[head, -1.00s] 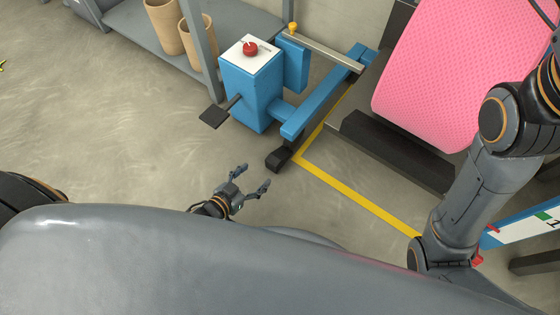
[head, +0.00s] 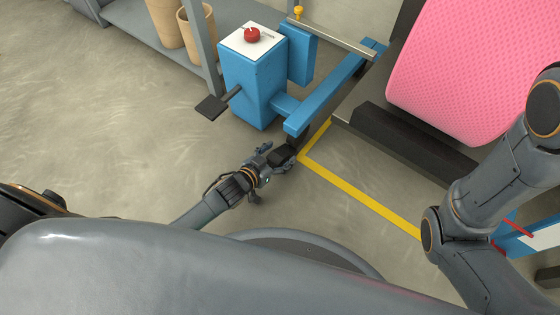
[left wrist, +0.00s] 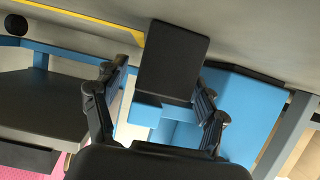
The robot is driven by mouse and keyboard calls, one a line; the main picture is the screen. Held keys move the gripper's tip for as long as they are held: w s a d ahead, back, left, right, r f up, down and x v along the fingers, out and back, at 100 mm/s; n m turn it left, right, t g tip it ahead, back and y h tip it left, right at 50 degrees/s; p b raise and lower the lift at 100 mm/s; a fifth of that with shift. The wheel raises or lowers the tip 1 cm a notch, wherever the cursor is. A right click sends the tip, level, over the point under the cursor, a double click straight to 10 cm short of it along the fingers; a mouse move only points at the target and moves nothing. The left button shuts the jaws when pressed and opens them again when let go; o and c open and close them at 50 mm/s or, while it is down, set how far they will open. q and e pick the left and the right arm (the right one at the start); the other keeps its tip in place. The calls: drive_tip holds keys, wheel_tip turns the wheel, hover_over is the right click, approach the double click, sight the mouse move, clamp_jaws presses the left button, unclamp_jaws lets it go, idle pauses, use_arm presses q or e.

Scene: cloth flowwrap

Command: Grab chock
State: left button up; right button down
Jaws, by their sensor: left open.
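The chock (head: 284,154) is a small black block on the floor at the end of the blue frame bar, by the corner of the yellow line. In the left wrist view a black block (left wrist: 172,60), which looks like the chock, shows between and beyond the fingers. My left gripper (head: 277,159) is open, low over the floor, with its fingers at the near end of the chock. Its two fingers (left wrist: 162,76) stand apart in the left wrist view; contact cannot be told. My right arm shows at the right, but its gripper is out of view.
A blue pedestal (head: 254,88) with a red button (head: 252,35) and black pedal (head: 211,107) stands behind the chock. A large pink roll (head: 475,70) is at the right on a dark stand. A shelf with tan tubes (head: 197,28) is at upper left. Floor left of the gripper is clear.

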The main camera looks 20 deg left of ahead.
use_arm(q)
drive_tip(key=shift+w+d+f, duration=0.15)
drive_tip(key=shift+w, duration=0.2)
drive_tip(key=c, duration=1.3)
